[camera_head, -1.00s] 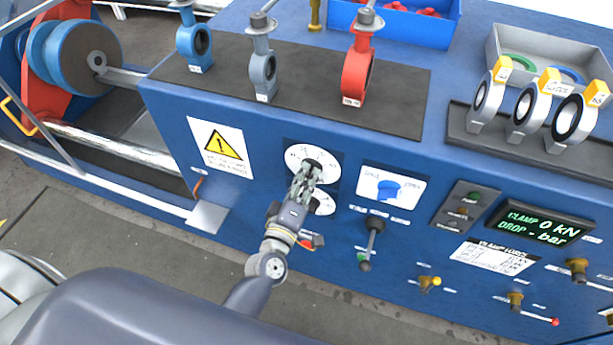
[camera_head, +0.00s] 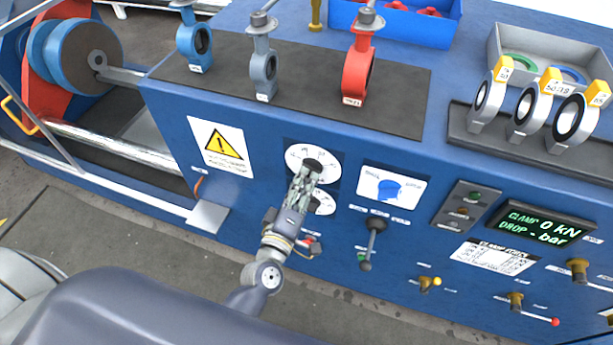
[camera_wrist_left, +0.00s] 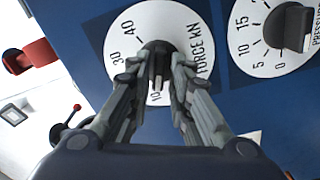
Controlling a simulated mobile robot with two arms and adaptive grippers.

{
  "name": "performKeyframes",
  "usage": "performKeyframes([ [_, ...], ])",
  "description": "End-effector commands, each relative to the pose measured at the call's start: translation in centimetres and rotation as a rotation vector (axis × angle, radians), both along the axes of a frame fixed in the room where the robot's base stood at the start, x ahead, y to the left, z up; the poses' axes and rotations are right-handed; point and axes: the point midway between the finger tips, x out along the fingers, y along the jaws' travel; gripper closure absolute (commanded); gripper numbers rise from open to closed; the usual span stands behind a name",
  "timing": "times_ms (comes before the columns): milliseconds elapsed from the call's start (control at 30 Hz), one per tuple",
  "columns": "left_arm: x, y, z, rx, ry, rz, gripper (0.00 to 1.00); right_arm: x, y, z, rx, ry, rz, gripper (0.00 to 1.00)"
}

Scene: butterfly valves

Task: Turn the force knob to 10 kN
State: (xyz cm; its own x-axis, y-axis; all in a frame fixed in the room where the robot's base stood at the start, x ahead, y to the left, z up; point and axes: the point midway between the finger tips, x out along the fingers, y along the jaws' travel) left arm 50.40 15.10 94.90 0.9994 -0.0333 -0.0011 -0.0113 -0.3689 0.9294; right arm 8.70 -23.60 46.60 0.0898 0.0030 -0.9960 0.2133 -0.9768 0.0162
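The force knob (camera_wrist_left: 158,48) is a black knob on a white round dial marked FORCE KN (camera_wrist_left: 127,57), with numbers including 10, 30 and 40 showing. It also shows on the blue front panel in the head view (camera_head: 313,164). My left gripper (camera_wrist_left: 158,76) is at the dial, with one finger on each side of the knob's grip. The fingers look apart; whether they touch the knob is hard to tell. The green display (camera_head: 540,224) reads CLAMP 0 kN. My right gripper is not in view.
The pressure dial (camera_wrist_left: 270,35) with its black knob (camera_wrist_left: 288,27) is close beside the force dial. Valves (camera_head: 357,75) stand on the bench above.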

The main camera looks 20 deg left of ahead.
Motion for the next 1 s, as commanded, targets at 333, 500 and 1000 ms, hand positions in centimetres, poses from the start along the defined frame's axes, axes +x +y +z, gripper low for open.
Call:
performKeyframes([
  [333,-7.0,0.2,-0.1,0.000,0.003,-0.002,0.81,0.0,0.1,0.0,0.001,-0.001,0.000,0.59],
  [500,-9.2,0.3,-0.1,-0.001,0.002,-0.001,0.81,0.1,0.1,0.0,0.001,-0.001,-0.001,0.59],
  [1000,-10.0,0.3,0.1,-0.002,-0.001,0.000,0.81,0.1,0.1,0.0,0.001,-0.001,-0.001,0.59],
])
